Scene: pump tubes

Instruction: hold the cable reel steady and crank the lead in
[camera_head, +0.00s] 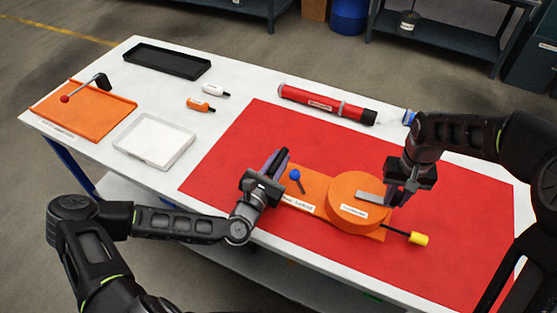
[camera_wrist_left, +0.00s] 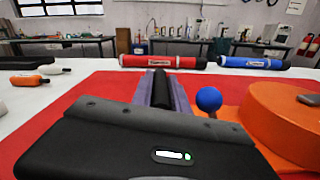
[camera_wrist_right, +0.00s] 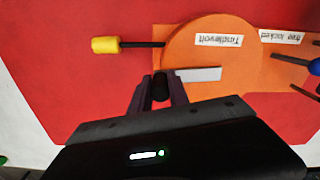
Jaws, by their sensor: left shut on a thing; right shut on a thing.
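The cable reel is an orange drum (camera_head: 357,190) on an orange base (camera_head: 312,199), lying on the red mat. A blue-knobbed lever (camera_head: 295,175) stands on the base. A short black lead with a yellow end (camera_head: 419,238) sticks out toward the front right. My left gripper (camera_head: 274,164) is at the base's left end, shut on a black grip (camera_wrist_left: 162,90). A grey crank arm (camera_wrist_right: 198,74) lies across the drum top. My right gripper (camera_head: 398,194) is shut on the black crank knob (camera_wrist_right: 161,87) at the arm's outer end, by the drum's rim.
A red tube (camera_head: 310,99) and a blue tube (camera_wrist_left: 252,62) lie behind the mat. An orange tray (camera_head: 85,115), a white tray (camera_head: 152,142), a black tray (camera_head: 165,61) and two small bottles (camera_head: 205,96) are on the left. The mat's front right is clear around the lead.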

